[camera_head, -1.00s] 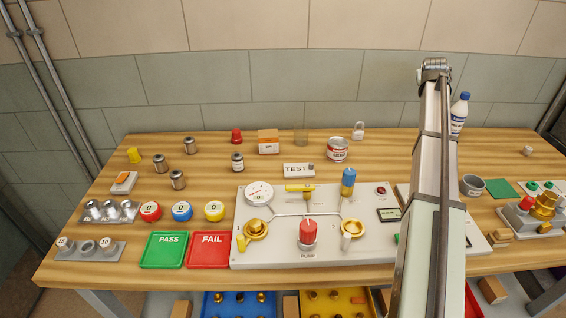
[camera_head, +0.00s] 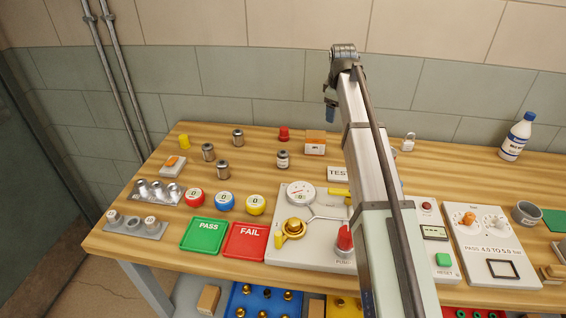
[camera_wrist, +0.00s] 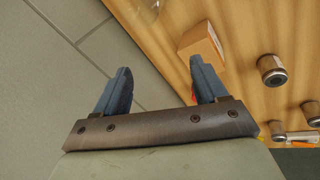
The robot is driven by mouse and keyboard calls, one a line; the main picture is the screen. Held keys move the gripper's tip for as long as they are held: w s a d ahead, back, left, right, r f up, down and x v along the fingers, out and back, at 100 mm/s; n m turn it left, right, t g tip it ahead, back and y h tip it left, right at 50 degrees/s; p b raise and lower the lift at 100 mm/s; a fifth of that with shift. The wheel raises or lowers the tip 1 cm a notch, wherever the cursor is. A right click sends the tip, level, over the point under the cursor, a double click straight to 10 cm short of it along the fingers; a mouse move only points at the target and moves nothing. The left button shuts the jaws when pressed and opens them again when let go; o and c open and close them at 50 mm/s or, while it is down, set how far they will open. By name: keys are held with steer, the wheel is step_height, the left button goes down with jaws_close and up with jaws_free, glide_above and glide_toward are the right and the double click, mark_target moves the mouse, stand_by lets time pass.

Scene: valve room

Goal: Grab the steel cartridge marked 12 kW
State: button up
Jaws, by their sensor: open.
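Several small steel cartridges stand upright at the bench's back left: one left (camera_head: 208,152), one farther back (camera_head: 238,137) and one nearer (camera_head: 222,170). A jar-like cylinder with a pale label (camera_head: 283,159) stands to their right. No 12 kW marking is readable on any of them. My gripper (camera_head: 330,110) is high over the back of the bench, right of the cartridges and apart from them. In the wrist view my gripper (camera_wrist: 160,78) is open and empty; steel cylinders (camera_wrist: 271,70) show to its right, and which ones they are I cannot tell.
PASS (camera_head: 204,235) and FAIL (camera_head: 245,241) trays and round coloured dials lie nearer the front. The wall is close behind the bench.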

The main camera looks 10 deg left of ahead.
mark_target(283, 152)
steer(key=s+a+n+g, duration=0.2)
steer(key=s+a+n, duration=0.1)
steer(key=s+a, duration=0.4)
steer(key=s+a+n+g, duration=0.2)
steer(key=s+a+n, duration=0.15)
steer(key=a, duration=0.55)
steer(key=f, duration=1.3)
steer(key=shift+s+f, duration=0.4)
steer(key=c, duration=1.3)
